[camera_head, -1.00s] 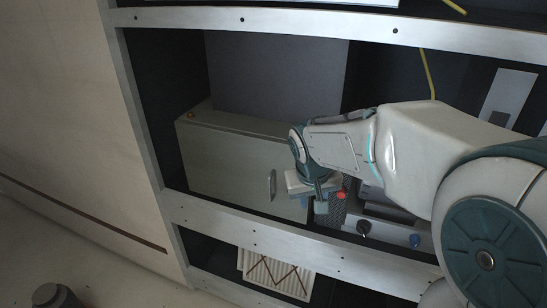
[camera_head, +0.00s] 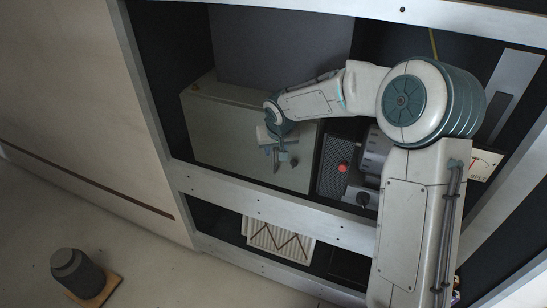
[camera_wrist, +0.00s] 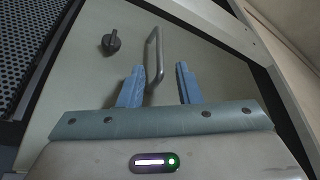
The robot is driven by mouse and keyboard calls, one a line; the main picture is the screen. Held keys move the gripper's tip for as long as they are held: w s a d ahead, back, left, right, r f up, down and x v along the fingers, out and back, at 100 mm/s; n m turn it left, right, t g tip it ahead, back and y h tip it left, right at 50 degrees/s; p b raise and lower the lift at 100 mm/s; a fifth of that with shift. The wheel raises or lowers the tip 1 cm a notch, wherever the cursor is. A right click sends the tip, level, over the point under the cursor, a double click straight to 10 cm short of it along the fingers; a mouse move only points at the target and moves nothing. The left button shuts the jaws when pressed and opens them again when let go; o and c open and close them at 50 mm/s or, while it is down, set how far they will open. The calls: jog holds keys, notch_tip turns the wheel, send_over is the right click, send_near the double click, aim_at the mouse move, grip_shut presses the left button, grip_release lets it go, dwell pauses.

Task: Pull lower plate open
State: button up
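The lower plate (camera_head: 225,135) is the flat grey-beige front of a box in the rack, and it looks closed. In the wrist view the plate (camera_wrist: 95,75) carries a thin upright metal bar handle (camera_wrist: 156,45) and a dark round knob (camera_wrist: 111,42) to its left. My gripper (camera_wrist: 160,83) is open and empty, its two blue fingers on either side of the handle's lower end in the picture; contact cannot be told. In the head view my gripper (camera_head: 277,153) is in front of the plate's right part and hides the handle.
A perforated panel with a red button (camera_head: 343,166) and a black knob (camera_head: 363,199) is right of the plate. A pale rack rail (camera_head: 270,222) runs below it, above a pleated white filter (camera_head: 275,242). A dark cylinder on a wooden base (camera_head: 78,272) stands on the floor.

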send_over(273, 172)
jog(key=f, duration=0.6)
jog(key=shift+w+p, duration=0.25)
jog(key=shift+p, duration=0.05)
grip_shut()
